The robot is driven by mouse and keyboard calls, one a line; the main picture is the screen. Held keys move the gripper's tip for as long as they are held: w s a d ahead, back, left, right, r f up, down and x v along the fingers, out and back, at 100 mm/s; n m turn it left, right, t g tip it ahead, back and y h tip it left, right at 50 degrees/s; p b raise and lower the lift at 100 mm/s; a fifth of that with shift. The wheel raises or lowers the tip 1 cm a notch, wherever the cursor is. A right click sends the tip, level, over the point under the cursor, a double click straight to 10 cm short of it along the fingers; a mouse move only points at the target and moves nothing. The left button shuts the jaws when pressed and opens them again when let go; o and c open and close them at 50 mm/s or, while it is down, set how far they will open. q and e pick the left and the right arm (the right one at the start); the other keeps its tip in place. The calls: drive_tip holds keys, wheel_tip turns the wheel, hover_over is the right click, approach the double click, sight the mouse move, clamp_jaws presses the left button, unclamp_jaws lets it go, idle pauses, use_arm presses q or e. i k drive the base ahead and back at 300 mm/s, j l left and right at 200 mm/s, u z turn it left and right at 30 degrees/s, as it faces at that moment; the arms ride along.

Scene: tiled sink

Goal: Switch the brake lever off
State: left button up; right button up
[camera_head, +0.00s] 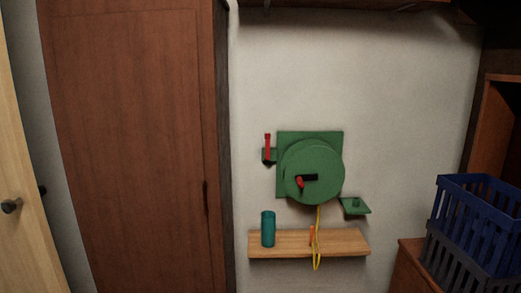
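A green device hangs on the pale wall, with a square plate (282,138) behind a round drum (318,160). A red lever (267,143) stands upright on a small green mount (265,157) at the plate's left side. It looks like the brake lever. A short red handle (300,183) beside a black bar (311,177) shows on the drum's face. Neither of my grippers is in view.
Below the device, a wooden shelf (345,242) holds a teal cylinder (268,229) and a small orange item (312,236). A yellow cord (318,255) hangs over its edge. A green ledge (354,206) juts out at right. Blue crates (480,210) stand far right; a brown door (130,140) is left.

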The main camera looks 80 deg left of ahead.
sight(267, 135)
drive_tip(key=u, duration=2.7)
